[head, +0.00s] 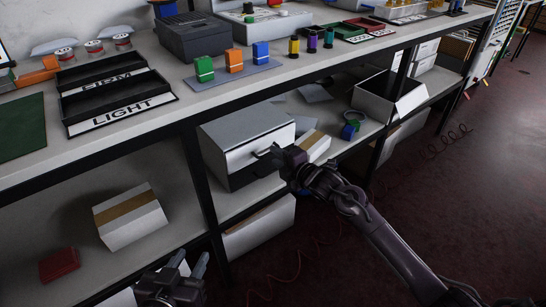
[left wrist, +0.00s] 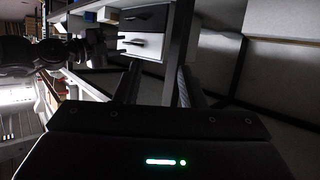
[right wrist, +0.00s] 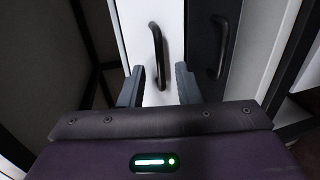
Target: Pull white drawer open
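The drawer unit (head: 238,128) stands on the lower shelf, with a white drawer (head: 243,157) above a dark drawer (head: 247,177). The white drawer front (right wrist: 124,30) fills the middle of the right wrist view, and its black bar handle (right wrist: 158,56) lies ahead of my right gripper fingers. The white front looks about flush with the dark one. My right gripper (head: 284,160) is open at the drawer front, its fingertips (right wrist: 160,80) apart near the handle; contact cannot be told. My left gripper (head: 187,265) is open and empty, low at the front. The unit also shows in the left wrist view (left wrist: 143,42).
A table post (head: 203,180) stands left of the drawer unit. A taped box (head: 130,217) and a red box (head: 59,264) lie on the left lower shelf. A small box (head: 315,146) and an open white bin (head: 388,98) are right of the unit. The right floor is mostly clear.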

